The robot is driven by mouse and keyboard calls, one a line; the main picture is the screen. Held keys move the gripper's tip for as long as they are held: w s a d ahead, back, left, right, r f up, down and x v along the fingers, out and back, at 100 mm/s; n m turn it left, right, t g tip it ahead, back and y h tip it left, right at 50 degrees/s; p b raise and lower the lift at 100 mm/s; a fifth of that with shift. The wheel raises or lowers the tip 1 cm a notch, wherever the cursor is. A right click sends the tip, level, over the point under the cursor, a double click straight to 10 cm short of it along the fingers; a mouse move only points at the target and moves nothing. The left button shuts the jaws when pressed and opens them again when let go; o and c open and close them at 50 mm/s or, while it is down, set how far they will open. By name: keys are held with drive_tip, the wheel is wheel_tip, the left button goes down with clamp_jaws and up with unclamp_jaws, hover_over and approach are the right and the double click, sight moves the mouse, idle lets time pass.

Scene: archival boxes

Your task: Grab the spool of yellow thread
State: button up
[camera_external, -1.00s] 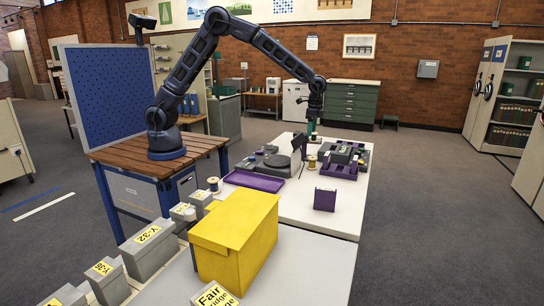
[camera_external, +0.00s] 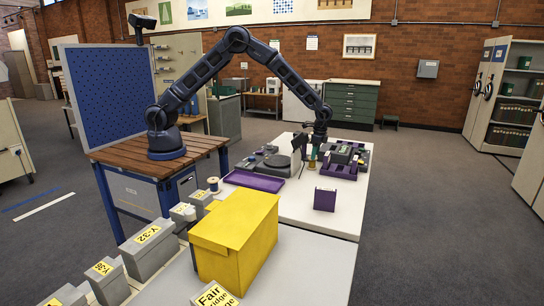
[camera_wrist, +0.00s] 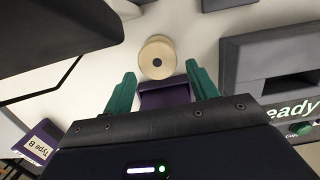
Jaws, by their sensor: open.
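In the wrist view a spool (camera_wrist: 157,58) stands on the pale table just beyond my fingertips, seen from above. Its round top is tan wood with a small centre hole; its thread colour is hidden. My gripper (camera_wrist: 161,77) is open, its two green fingers on either side of an empty gap. The spool lies ahead of this gap, not between the fingers. In the external view my gripper (camera_external: 313,160) is low over the table, and the spool there is mostly hidden by it.
A grey unit marked "Ready" (camera_wrist: 285,60) is close on the right in the wrist view. A purple holder (camera_external: 325,199), a purple tray (camera_external: 245,182) and a dark device with a round plate (camera_external: 275,162) share the table. A yellow box (camera_external: 235,240) stands in front.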

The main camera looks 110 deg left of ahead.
sight(312, 163)
drive_tip(key=shift+s+f, duration=0.2)
drive_tip(key=shift+f, duration=0.65)
drive_tip(key=shift+s+f, duration=0.25)
drive_tip(key=shift+f, duration=0.55)
drive_tip(key=shift+s+f, duration=0.2)
drive_tip(key=shift+f, duration=0.65)
drive_tip(key=c, duration=0.8)
